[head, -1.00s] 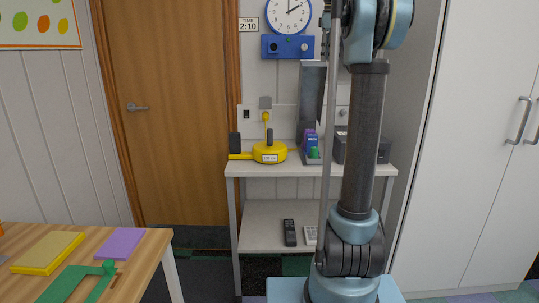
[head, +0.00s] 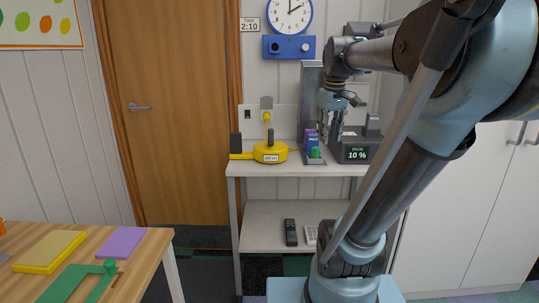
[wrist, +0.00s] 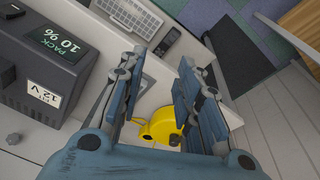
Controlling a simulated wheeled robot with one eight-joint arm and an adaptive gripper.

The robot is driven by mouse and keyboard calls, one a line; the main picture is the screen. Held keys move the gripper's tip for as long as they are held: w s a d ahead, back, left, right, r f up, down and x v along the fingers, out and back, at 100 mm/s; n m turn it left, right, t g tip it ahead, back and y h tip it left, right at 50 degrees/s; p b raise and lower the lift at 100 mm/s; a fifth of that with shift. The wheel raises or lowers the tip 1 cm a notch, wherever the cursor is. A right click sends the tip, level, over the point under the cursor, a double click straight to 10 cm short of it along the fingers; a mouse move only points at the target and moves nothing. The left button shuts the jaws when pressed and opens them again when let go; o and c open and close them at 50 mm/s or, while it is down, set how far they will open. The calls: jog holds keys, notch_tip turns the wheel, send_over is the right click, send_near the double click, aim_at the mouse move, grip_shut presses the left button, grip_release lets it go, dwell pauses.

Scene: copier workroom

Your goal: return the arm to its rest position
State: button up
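My arm shows in the head view, its lower link leaning right and its upper part bent back left over the shelf. The yellow round device (wrist: 160,127) shows beyond the gap between the fingers.
A wooden table (head: 150,255) stands at left, a white cabinet (head: 490,210) at right.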

jog(key=s+f+m, duration=0.2)
jog(key=s+f, duration=0.6)
jog(key=f, duration=0.4)
jog(key=s+a+f+m, duration=0.1)
jog(key=s+f+m, duration=0.1)
jog(key=s+f, duration=0.6)
notch_tip(320, 180, down, 4)
jog(key=shift+w+a, duration=0.1)
jog(key=shift+w+f, duration=0.2)
jog(key=shift+w, duration=0.25)
dwell(0.3)
